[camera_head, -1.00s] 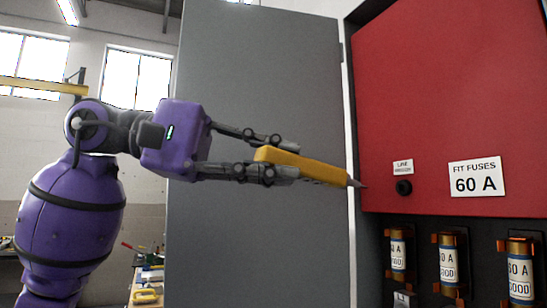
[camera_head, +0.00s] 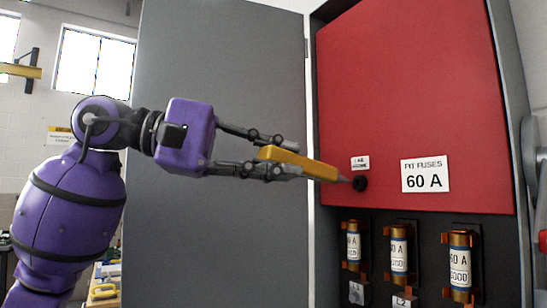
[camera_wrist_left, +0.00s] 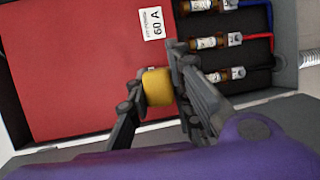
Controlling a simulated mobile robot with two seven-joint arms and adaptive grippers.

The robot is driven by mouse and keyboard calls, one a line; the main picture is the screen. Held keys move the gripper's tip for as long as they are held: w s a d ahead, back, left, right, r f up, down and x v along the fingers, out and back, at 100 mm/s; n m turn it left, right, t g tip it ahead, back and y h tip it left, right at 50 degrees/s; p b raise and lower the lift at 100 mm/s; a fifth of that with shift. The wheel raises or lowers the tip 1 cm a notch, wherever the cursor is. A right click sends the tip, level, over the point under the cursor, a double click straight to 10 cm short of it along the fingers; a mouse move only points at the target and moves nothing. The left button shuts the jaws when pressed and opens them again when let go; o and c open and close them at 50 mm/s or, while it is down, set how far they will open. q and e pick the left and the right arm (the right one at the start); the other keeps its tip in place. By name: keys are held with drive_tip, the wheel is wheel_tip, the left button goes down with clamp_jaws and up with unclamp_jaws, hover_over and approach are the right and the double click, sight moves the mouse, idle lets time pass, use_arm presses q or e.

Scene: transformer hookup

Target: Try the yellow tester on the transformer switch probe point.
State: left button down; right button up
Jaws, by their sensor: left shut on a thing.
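The yellow tester (camera_head: 300,162) is held in my left gripper (camera_head: 280,160), its grey tip pointing right. The tip is at or very near the black round probe point (camera_head: 360,183) on the red panel (camera_head: 410,100); I cannot tell whether they touch. A small label, partly blurred, sits just above the probe point. In the left wrist view the tester (camera_wrist_left: 158,87) sits between the two fingers, and its tip and the probe point are hidden. My right gripper is not in view.
A "FIT FUSES 60 A" sign (camera_head: 425,175) is right of the probe point. Several copper-ended fuses (camera_head: 460,265) stand in holders below the red panel. The open grey cabinet door (camera_head: 220,70) stands behind my left arm. A workbench (camera_head: 104,285) is at lower left.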

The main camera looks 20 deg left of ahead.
use_arm(q)
drive_tip(key=shift+w+d, duration=0.35)
drive_tip(key=shift+w, duration=0.1)
idle(1.2)
idle(0.8)
drive_tip(key=shift+s+a, duration=0.1)
